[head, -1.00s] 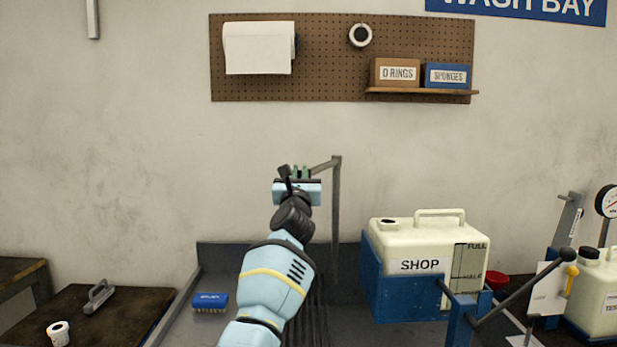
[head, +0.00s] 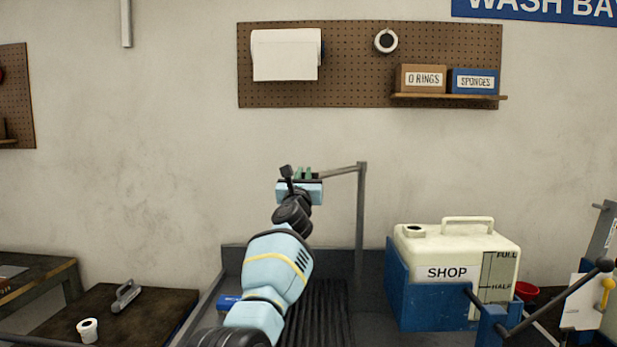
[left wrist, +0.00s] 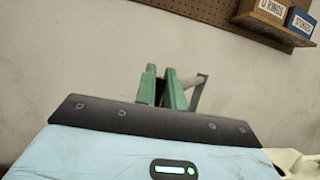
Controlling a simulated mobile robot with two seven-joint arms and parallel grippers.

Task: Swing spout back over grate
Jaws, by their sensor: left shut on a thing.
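The grey spout (head: 343,170) reaches left from the top of its upright post (head: 361,215). My left gripper (head: 303,174) is shut on the spout's outer end, and its fingers hide the tip. In the left wrist view, the green fingers (left wrist: 163,88) close around the end of the spout (left wrist: 190,82), with the post behind to the right. The dark ribbed grate (head: 322,310) lies in the basin below, partly hidden by my left arm. The spout's end appears above the grate's left part, though depth is hard to judge. My right gripper is out of view.
A cream SHOP tank (head: 455,250) in a blue holder (head: 400,290) stands right of the post. A blue brush block (head: 229,301) is partly behind my left arm. A dark side table (head: 150,310) stands left. The wall around the spout is clear.

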